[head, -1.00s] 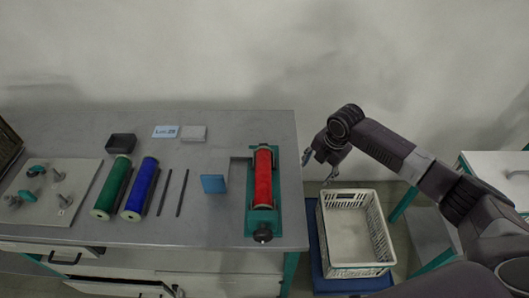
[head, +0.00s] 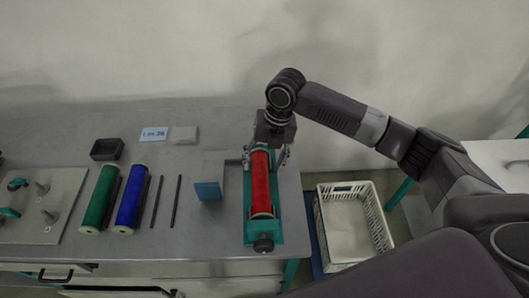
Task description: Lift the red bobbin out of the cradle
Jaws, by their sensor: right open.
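The red bobbin (head: 261,188) lies lengthwise in the teal cradle (head: 249,225) near the right end of the grey table. A dark knob (head: 263,244) sits at the cradle's near end. My right gripper (head: 265,158) is over the far end of the bobbin, pointing down, with its fingers apart on either side of it. The far end of the bobbin is partly hidden by the gripper. I cannot tell whether the fingers touch the bobbin. My left gripper is not in view.
A blue plate (head: 208,191) stands just left of the cradle. Two dark rods (head: 177,202), a blue bobbin (head: 132,198) and a green bobbin (head: 100,199) lie further left. A white crate (head: 351,252) stands lower, right of the table. A black box (head: 107,149) sits behind.

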